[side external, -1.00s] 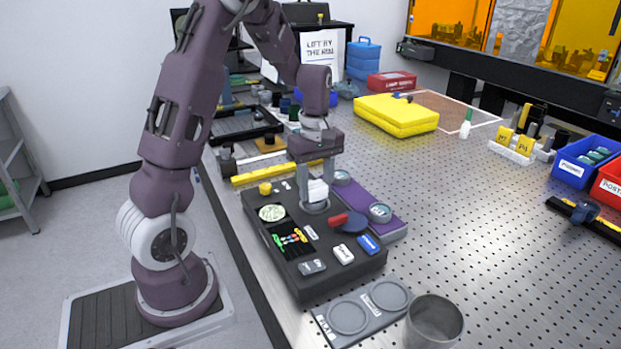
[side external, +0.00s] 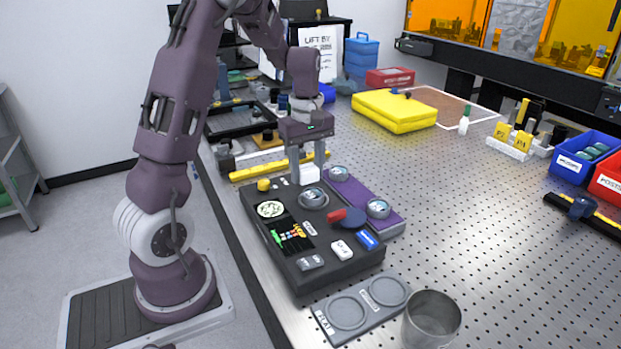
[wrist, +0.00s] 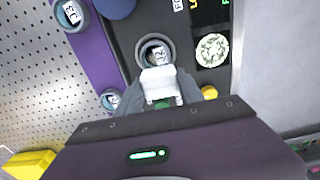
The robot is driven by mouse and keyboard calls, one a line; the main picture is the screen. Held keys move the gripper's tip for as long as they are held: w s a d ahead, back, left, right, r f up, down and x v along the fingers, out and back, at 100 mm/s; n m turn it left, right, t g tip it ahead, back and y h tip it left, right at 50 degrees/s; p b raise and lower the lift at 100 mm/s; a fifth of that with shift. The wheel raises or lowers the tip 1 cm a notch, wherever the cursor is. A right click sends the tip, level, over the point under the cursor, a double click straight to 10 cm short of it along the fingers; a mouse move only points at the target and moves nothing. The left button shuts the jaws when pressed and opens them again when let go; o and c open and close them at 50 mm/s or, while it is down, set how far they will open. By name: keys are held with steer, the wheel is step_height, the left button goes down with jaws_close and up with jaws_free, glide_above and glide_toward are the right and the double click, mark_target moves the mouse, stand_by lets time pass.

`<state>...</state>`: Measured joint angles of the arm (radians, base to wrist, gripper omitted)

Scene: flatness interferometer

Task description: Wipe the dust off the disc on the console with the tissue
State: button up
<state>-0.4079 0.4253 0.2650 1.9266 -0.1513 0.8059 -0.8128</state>
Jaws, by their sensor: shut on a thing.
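The disc (side external: 312,196) sits in a round dark holder on the black console (side external: 325,275); it also shows in the wrist view (wrist: 154,52), marked with dark characters. My gripper (side external: 308,172) is shut on the white tissue (side external: 309,174), just behind the disc near the console's far edge. In the wrist view the tissue (wrist: 158,82) is between the fingertips, at the near rim of the disc and partly overlapping it. Whether it touches the disc, and whether dust is left on it, I cannot tell.
Two more discs (side external: 378,208) (side external: 339,173) lie on the purple strip (side external: 362,195) beside the console. A red-handled paddle (side external: 349,217), a yellow knob (side external: 263,184) and small labelled blocks are on the console. A grey two-ring plate (side external: 336,329) and metal cup (side external: 432,318) stand in front.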

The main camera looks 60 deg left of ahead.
steer(key=shift+r, duration=3.05)
steer(key=w+d+f+m, duration=0.2)
steer(key=w+d+m, duration=0.2)
steer(key=w+d, duration=0.55)
steer(key=m, duration=0.5)
glide_above(428, 272)
step_height(428, 272, down, 2)
steer(key=f, duration=0.1)
step_height(428, 272, down, 9)
steer(key=shift+f, duration=0.25)
